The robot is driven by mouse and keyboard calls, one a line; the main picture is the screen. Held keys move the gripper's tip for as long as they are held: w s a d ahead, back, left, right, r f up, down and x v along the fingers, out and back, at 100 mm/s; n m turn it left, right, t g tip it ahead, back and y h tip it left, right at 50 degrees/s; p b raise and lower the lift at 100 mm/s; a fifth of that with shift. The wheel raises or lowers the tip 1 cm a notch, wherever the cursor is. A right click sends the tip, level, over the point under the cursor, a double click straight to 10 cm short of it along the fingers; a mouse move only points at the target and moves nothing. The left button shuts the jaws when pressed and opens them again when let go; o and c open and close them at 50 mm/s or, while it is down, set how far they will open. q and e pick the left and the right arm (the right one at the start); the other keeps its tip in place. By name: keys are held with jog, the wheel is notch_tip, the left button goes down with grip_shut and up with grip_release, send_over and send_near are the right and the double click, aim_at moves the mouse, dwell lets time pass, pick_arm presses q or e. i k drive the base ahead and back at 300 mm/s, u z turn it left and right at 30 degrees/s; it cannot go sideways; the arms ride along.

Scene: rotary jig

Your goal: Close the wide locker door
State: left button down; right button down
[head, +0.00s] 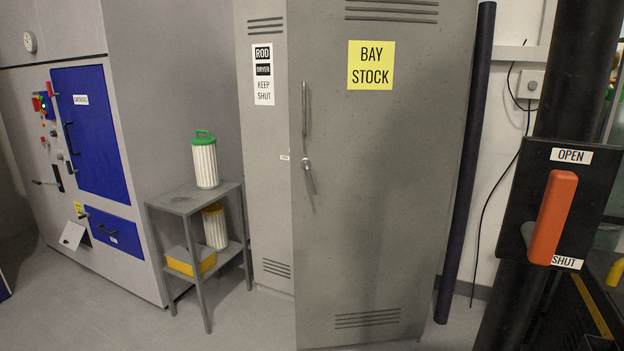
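The wide locker door (385,200) is a tall grey panel with a yellow BAY STOCK label (370,65), in the middle of the head view. It stands partly open. Its left edge juts toward me and its lower left corner sits well in front of the narrow locker's base. A vertical bar handle (304,108) and a small turn handle (308,175) are near that left edge. The door's top is out of frame, and the locker's inside is hidden behind it. Neither gripper is in view.
A narrow locker door (266,180) marked KEEP SHUT is left of it. A grey shelf stand (185,202) with filters stands further left. A dark pole (465,160) stands right of the door. An orange lever (552,217) on a black panel is near right. Floor at front left is clear.

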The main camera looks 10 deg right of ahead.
aim_at(377, 92)
jog(key=i, duration=1.6)
jog(key=u, duration=0.05)
